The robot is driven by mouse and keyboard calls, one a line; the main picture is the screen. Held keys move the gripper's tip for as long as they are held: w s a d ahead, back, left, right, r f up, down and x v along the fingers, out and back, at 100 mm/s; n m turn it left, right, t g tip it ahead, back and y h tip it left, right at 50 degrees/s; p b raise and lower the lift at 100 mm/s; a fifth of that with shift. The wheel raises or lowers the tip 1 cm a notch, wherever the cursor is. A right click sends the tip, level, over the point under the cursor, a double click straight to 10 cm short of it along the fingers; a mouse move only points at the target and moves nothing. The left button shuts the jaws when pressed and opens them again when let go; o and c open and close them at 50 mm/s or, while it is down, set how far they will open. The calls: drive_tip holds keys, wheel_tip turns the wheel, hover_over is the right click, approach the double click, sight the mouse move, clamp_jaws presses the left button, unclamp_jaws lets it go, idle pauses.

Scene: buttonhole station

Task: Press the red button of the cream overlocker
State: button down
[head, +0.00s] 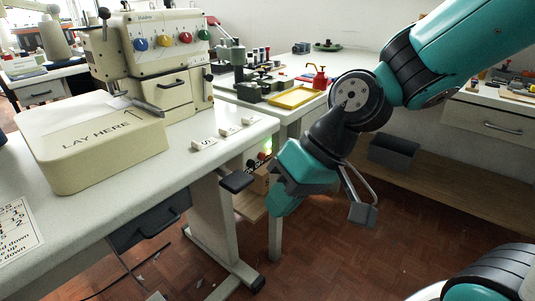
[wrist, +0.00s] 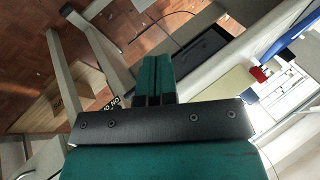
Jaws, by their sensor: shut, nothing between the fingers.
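The cream overlocker (head: 155,62) stands on the table at the upper left in the head view, with blue, yellow, green and red round dials on its front. The red dial (head: 185,38) is on the right of its upper face. My gripper (head: 281,208) is shut and empty, hanging low beside the table's right end, well away from the machine. In the wrist view my gripper (wrist: 158,60) shows its two teal fingers together.
A cream block (head: 95,140) marked "LAY HERE" sits before the overlocker. Small lettered blocks (head: 228,131) stand near the table's right edge. A dark drawer (head: 148,222) hangs below. Open floor (head: 330,250) lies below my gripper.

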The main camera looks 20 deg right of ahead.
drive_tip(key=w+d+f+m+t+p, duration=0.1)
drive_tip(key=w+d+f+m+t, duration=0.2)
drive_tip(key=w+d+m, duration=0.4)
drive_tip(key=w+d+f+m+t+p, duration=0.1)
drive_tip(key=w+d+f+m+t, duration=0.1)
drive_tip(key=w+d+m+t, duration=0.4)
drive_tip(key=w+d+m, duration=0.1)
drive_tip(key=w+d, duration=0.1)
drive_tip(key=d, duration=0.1)
drive_tip(key=shift+w+d+f, duration=0.15)
drive_tip(key=shift+f, duration=0.25)
approach(263, 159)
wheel_tip(263, 159, down, 4)
drive_tip(key=w+a, duration=0.1)
drive_tip(key=w, duration=0.1)
drive_tip(key=shift+w+a+r, duration=0.25)
drive_tip(key=shift+w+a, duration=0.5)
drive_tip(key=shift+w, duration=0.35)
drive_tip(key=shift+w+a, duration=0.3)
drive_tip(key=shift+w, duration=0.15)
